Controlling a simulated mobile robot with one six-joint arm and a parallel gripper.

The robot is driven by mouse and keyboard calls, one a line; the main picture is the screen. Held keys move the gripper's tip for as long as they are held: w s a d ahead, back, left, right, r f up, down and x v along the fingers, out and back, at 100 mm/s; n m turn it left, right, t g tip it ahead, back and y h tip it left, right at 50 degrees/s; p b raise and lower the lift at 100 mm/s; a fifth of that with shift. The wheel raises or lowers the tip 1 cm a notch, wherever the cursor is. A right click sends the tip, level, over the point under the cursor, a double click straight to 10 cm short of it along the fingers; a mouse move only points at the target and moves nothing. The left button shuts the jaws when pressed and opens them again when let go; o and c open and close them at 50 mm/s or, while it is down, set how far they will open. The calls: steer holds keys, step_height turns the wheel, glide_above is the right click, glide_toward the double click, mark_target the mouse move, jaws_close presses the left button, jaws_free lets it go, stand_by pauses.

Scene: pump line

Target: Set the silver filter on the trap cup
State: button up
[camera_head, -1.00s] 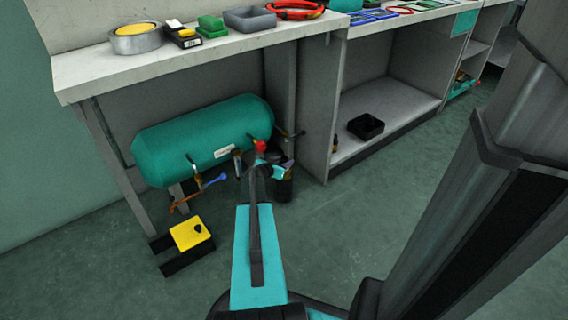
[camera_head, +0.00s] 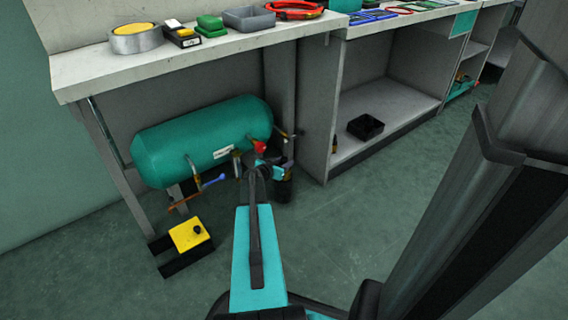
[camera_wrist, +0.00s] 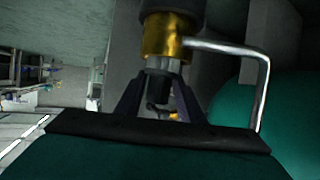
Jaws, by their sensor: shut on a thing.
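My gripper (camera_wrist: 162,92) is shut on a small silver piece (camera_wrist: 163,64), which looks like the silver filter. In the wrist view it lies in line with a brass collar (camera_wrist: 168,36) with a black body (camera_wrist: 172,8) beyond it, probably the trap cup. The silver piece appears to meet the collar; whether it is seated cannot be told. In the head view a dark cup (camera_head: 283,190) stands low by the tank's right end, with my wrist (camera_head: 272,172) partly covering it. The filter cannot be made out there.
A green tank (camera_head: 200,142) lies under the bench (camera_head: 200,55). A bent silver pipe (camera_wrist: 262,75) runs beside the collar. A red knob (camera_head: 260,147) is close to my arm. A yellow pedal (camera_head: 188,234) is on the floor. The floor to the right is clear.

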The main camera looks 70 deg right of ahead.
steer(key=shift+b, duration=0.4)
jaws_close()
steer(key=shift+b, duration=0.4)
steer(key=shift+f+b, duration=0.2)
steer(key=shift+b, duration=0.1)
steer(key=o, duration=0.6)
jaws_free()
steer(key=shift+c, duration=0.2)
steer(key=shift+a, duration=0.15)
steer(key=b+v, duration=0.4)
steer(key=v, duration=0.7)
steer(key=shift+b, duration=0.3)
